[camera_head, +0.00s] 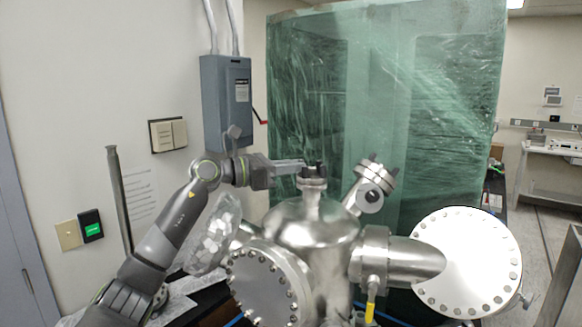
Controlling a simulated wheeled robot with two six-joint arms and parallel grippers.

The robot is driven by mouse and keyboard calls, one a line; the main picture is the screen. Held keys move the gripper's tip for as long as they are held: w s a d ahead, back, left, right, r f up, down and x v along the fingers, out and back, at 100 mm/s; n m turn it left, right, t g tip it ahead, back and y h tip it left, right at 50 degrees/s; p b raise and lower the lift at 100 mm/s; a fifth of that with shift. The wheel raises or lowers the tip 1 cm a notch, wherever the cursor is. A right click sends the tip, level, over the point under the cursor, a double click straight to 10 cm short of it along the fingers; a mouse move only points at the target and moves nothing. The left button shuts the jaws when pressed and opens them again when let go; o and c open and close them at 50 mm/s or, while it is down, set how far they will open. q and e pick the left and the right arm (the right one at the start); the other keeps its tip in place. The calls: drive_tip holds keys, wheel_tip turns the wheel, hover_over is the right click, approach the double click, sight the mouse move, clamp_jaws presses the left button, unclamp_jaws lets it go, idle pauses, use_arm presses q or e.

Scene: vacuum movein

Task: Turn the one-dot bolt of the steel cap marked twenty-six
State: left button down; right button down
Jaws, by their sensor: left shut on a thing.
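A steel vacuum chamber (318,228) stands in the middle, with several flanged ports. A small steel cap (312,184) sits on its upright top port, with dark bolts (319,167) on it. My left gripper (303,165) reaches in from the left at the height of these bolts. It is shut on a bolt at the cap's left side, which its fingers mostly hide. A second small cap (377,173) sits on the tilted port to the right. No number or dot is readable on either cap. My right gripper is not in view.
A large round bolted flange (467,262) stands at the right, and another flange (262,285) faces front left. A green wrapped panel (385,100) stands behind. The air above the caps is clear.

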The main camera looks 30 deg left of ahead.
use_arm(q)
drive_tip(key=shift+s+d+f+n+t+y, duration=0.1)
drive_tip(key=shift+d+n+t+y, duration=0.1)
drive_tip(key=shift+n+t+y, duration=0.55)
drive_tip(key=shift+s+d+f+n+t+y, duration=0.15)
drive_tip(key=shift+n+t+y, duration=0.25)
drive_tip(key=shift+y, duration=0.55)
drive_tip(key=shift+d+n+t+y+b, duration=0.15)
drive_tip(key=shift+n+t+y+b, duration=0.5)
drive_tip(key=shift+n+y, duration=0.5)
drive_tip(key=shift+y, duration=0.45)
drive_tip(key=shift+r+n+y+b, duration=0.15)
drive_tip(key=shift+n+y+b, duration=0.15)
drive_tip(key=c, duration=1.5)
unclamp_jaws()
drive_tip(key=shift+o, duration=0.3)
drive_tip(key=shift+a, duration=0.25)
